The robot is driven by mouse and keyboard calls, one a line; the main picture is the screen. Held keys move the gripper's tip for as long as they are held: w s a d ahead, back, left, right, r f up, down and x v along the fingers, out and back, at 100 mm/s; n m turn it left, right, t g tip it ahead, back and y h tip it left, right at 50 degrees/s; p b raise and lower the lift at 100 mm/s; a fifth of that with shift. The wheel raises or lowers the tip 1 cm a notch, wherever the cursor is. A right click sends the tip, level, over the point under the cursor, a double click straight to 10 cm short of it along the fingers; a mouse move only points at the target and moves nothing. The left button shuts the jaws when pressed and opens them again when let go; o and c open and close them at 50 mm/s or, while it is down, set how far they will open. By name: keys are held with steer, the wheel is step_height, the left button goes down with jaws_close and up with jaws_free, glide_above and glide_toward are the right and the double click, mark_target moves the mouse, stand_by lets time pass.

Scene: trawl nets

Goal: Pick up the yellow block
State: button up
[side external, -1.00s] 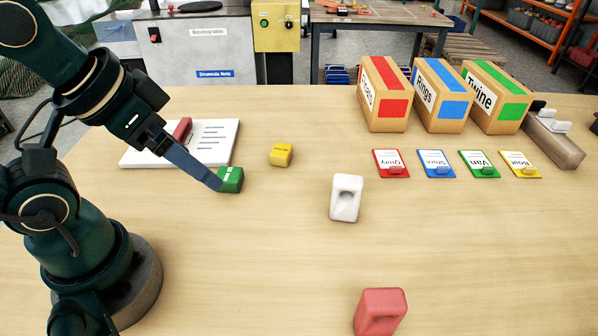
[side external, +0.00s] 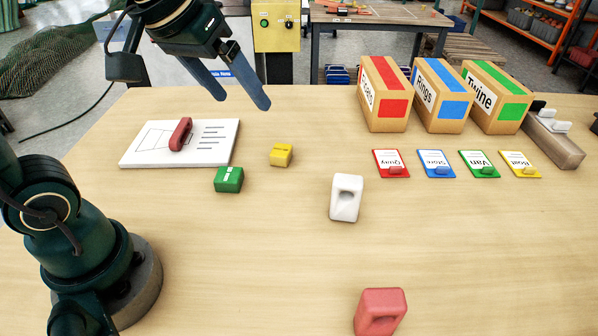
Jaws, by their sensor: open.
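The yellow block (side external: 281,155) is small and sits on the wooden table, left of the middle. A dark line runs across its top. My gripper (side external: 243,103) is open and empty, with two blue-grey fingers spread apart. It hangs in the air, appearing above and to the left of the yellow block in the picture. Nothing hides the yellow block.
A green block (side external: 229,180) sits close to the left of the yellow one. A white board (side external: 215,152) with a dark red handle lies behind it. A white block (side external: 346,198), a pink block (side external: 380,312), coloured cards (side external: 437,164) and labelled boxes (side external: 440,97) stand farther right.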

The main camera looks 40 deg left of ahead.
steer(key=w+a+f+n, duration=0.1)
steer(key=w+a, duration=0.1)
steer(key=w, duration=0.3)
steer(key=n+g, duration=0.2)
steer(key=g, duration=0.1)
glide_above(281, 150)
steer(key=d, duration=0.1)
step_height(281, 150, down, 11)
steer(key=shift+s, duration=0.1)
steer(key=shift+g, duration=0.6)
steer(key=f, duration=0.5)
steer(key=a+f, duration=0.1)
steer(key=f, duration=0.2)
steer(key=shift+f, duration=0.25)
jaws_close()
steer(key=shift+r, duration=0.1)
